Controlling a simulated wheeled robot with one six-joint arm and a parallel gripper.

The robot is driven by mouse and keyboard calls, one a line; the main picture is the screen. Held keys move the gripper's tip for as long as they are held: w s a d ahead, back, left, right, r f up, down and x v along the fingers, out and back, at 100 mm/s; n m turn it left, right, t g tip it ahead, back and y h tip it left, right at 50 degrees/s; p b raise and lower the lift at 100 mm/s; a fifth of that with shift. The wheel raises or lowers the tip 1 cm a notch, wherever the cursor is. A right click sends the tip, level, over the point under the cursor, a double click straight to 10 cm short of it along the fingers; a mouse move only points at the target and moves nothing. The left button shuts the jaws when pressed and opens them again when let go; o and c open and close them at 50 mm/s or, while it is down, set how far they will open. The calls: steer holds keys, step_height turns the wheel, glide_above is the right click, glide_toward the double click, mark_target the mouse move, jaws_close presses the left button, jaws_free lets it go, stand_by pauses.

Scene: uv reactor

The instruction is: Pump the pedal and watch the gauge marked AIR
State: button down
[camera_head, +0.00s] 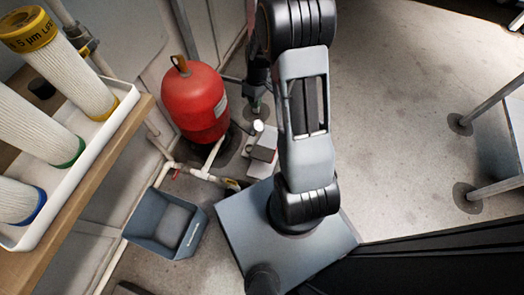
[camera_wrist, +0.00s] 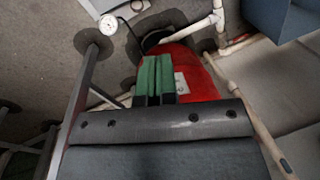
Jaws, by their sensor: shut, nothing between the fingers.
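My gripper (camera_wrist: 157,62) is shut and empty, its two green fingers side by side in the wrist view. In the head view my gripper (camera_head: 257,108) points down just right of the red tank (camera_head: 197,103). A small round white-faced gauge (camera_wrist: 108,25) shows at the upper left of the wrist view; its marking and needle are too small to read. A small grey and white unit (camera_head: 263,146), perhaps the pedal, sits on the floor below my gripper and partly behind my arm. I cannot tell whether it is pressed. No AIR label is readable.
White pipes (camera_head: 205,172) run along the floor by the tank. A blue-grey open bin (camera_head: 168,222) stands in front of them. A white tray (camera_head: 112,125) of filter cartridges lies on a wooden shelf at left. The floor at right is clear up to metal legs (camera_head: 466,122).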

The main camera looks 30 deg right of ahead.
mark_target(261, 154)
steer(key=s+d+f+n+g+y, duration=0.1)
steer(key=d+f+n, duration=0.2)
steer(key=f, duration=1.5)
steer(key=shift+d+g+y, duration=0.3)
steer(key=shift+d+g, duration=0.1)
steer(key=shift+d, duration=0.2)
steer(key=b+x, duration=0.6)
steer(key=x, duration=0.8)
